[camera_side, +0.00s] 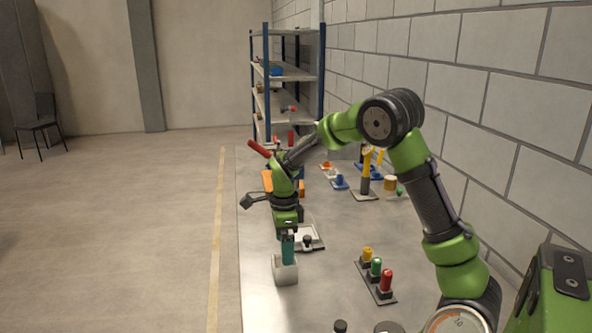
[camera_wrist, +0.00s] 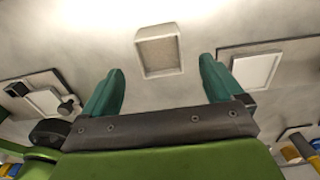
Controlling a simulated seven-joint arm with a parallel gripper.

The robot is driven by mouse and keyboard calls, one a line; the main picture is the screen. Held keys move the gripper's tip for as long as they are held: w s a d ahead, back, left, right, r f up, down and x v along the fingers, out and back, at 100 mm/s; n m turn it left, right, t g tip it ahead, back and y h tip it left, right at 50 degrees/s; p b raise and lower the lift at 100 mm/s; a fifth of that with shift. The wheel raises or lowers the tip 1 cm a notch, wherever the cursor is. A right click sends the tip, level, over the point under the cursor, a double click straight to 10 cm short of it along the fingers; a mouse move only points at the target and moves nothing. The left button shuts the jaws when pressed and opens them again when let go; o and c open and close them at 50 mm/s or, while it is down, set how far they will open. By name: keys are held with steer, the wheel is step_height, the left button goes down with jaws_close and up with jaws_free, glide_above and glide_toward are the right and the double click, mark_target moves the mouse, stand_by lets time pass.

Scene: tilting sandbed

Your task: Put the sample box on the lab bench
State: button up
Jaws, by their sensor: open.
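A small whitish box (camera_side: 285,271), probably the sample box, stands upright on the long light grey bench (camera_side: 325,285) in the side view. In the wrist view the box (camera_wrist: 158,52) shows a pale rim and a beige, grainy-looking inside. My gripper (camera_side: 288,256) points down at the box, with its teal fingers at or just above the top. In the wrist view my gripper (camera_wrist: 161,66) is open, with one finger towards each side of the box and visible gaps between. Whether the fingers reach below the rim I cannot tell.
A plate with red, green and yellow buttons (camera_side: 376,276) lies to the right. A white flat tray with a black knob (camera_side: 307,240) is just behind the box. Orange, blue and yellow items stand farther back, before a shelf rack (camera_side: 287,75). The bench's left edge is near the box.

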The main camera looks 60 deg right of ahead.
steer(key=s+a+r+n+t+y, duration=0.1)
steer(key=s+a+r+n+t, duration=0.1)
steer(key=s+a+r+n, duration=0.4)
steer(key=s+a+r+n+t, duration=0.1)
steer(key=s+r+n+t, duration=0.1)
steer(key=r+n, duration=0.45)
steer(key=s+a+r+n+t, duration=0.1)
steer(key=s+a+n, duration=0.1)
steer(key=s+n, duration=0.3)
steer(key=s+a+r+n+t+y, duration=0.1)
steer(key=s+a+r+n+t, duration=0.1)
steer(key=s+n, duration=0.3)
steer(key=shift+s+a+r, duration=0.15)
steer(key=shift+a+r, duration=0.05)
steer(key=shift+a, duration=0.55)
